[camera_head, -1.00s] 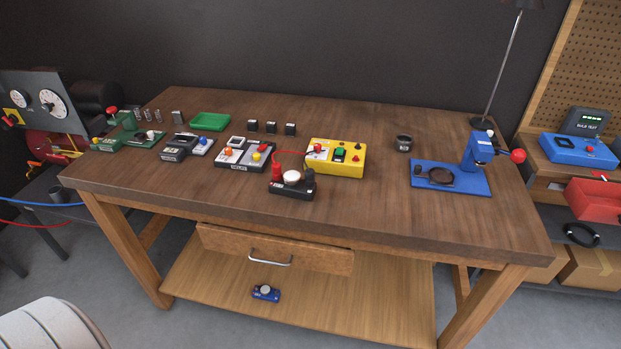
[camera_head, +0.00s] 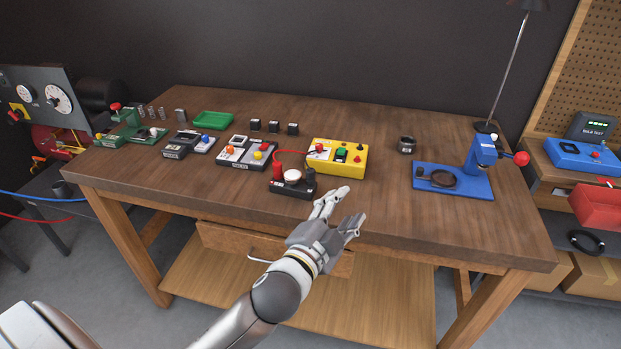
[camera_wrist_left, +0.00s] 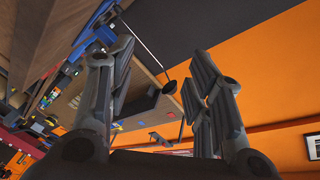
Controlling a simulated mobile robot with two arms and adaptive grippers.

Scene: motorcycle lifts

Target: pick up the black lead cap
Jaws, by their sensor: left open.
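A small black cap (camera_head: 310,177), which looks like the black lead cap, stands upright at the right end of a black device (camera_head: 290,190) near the front of the workbench. A red cap (camera_head: 277,172) with a red lead is at the device's left end, and a pale round knob lies between them. My left gripper (camera_head: 340,211) is open and empty, just right of and nearer than the black cap, apart from it. Its two spread fingers also show in the left wrist view (camera_wrist_left: 160,90), with no cap between them. My right gripper is out of view.
A yellow box (camera_head: 337,158) with buttons stands right behind the black device. A black and grey unit (camera_head: 245,153) is to its left. The bench front and centre right are clear.

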